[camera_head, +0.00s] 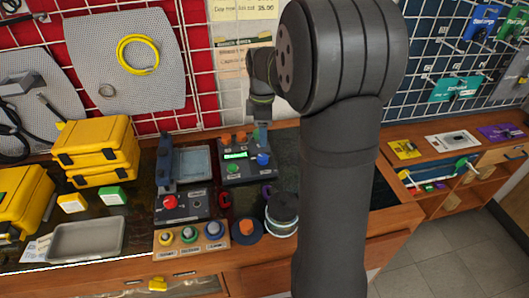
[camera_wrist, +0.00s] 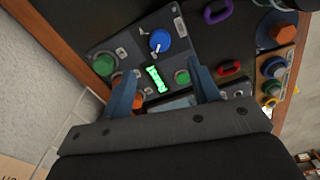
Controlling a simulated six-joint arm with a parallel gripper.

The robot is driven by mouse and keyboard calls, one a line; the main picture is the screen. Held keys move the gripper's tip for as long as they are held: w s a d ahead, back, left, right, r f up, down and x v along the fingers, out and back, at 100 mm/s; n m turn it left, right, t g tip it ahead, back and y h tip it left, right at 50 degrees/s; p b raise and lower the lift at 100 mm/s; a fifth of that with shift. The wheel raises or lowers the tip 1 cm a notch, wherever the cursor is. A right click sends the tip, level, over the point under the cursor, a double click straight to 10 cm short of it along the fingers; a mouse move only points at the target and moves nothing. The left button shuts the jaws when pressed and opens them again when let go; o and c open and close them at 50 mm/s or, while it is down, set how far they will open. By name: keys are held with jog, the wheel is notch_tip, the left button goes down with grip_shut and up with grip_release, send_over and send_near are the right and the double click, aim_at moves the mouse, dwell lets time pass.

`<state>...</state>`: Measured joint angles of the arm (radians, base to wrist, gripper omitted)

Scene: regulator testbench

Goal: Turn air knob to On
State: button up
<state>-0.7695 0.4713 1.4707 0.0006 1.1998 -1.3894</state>
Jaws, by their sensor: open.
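The regulator panel (camera_head: 247,172) is a dark box near the bench's back. It bears a lit green display (camera_wrist: 156,79), a blue knob (camera_wrist: 160,41) with a pale pointer mark, a green knob (camera_wrist: 103,64) and a second green knob (camera_wrist: 182,77). An orange knob is partly hidden by a finger. The labels are too small to read, so I cannot tell which knob is the air knob. My gripper (camera_wrist: 160,71) is open and empty above the panel, with the display showing between its fingers. In the head view my gripper (camera_head: 262,124) points down behind the blue knob (camera_head: 263,159).
Left of the panel is a station with a red knob (camera_head: 170,202). A dark round jar (camera_head: 282,212) stands close to my arm. Yellow cases (camera_head: 97,150) and a grey tray (camera_head: 86,240) are further left.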

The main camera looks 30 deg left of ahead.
aim_at(263, 156)
notch_tip(263, 156, down, 10)
jog(key=shift+r, duration=0.15)
jog(key=shift+c, duration=0.5)
jog(key=c, duration=0.9)
